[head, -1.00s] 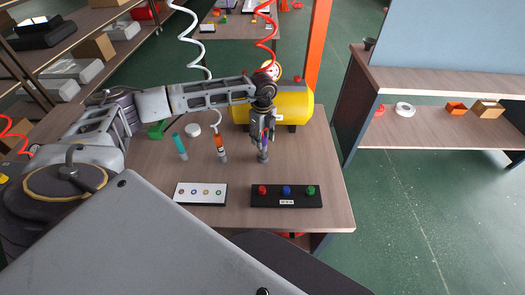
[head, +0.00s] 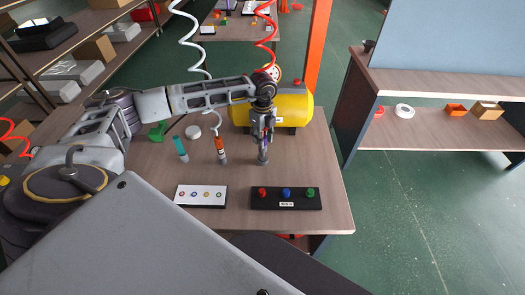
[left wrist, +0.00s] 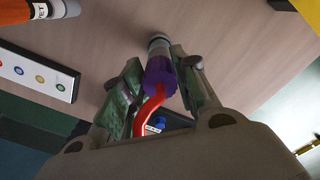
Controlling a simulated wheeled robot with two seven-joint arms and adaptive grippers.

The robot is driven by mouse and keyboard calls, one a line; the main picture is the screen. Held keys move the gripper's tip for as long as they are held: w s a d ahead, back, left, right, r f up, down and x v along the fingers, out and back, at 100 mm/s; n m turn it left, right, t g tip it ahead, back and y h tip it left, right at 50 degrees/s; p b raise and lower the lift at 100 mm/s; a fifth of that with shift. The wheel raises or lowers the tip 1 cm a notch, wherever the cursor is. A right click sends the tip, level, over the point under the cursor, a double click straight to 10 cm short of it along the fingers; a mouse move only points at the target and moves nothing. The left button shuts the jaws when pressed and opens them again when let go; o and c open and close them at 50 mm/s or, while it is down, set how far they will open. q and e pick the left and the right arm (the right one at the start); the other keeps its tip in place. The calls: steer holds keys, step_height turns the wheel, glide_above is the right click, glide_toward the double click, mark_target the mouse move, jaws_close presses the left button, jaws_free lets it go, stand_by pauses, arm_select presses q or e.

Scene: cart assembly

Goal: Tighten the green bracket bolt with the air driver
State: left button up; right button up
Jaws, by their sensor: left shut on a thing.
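My left gripper (head: 263,138) is shut on an upright purple tool with a grey tip, its point near or on the table. In the left wrist view the purple tool (left wrist: 160,78) sits between the fingers, with a red curved tube beside it. A black board (head: 286,204) at the table's front carries red, blue and green knobs; the green knob (head: 311,192) is at its right end. An orange tool (head: 220,146) and a teal tool (head: 180,148) stand left of the gripper. I cannot tell which part is the bracket. My right gripper is not in view.
A white board (head: 201,203) with coloured rings lies left of the black one. A yellow tank (head: 296,108) stands behind the gripper. A white round piece (head: 193,132) and a green piece (head: 157,131) lie at the back left.

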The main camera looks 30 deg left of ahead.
arm_select(q)
steer(key=shift+r+p, duration=0.85)
steer(key=shift+r, duration=0.9)
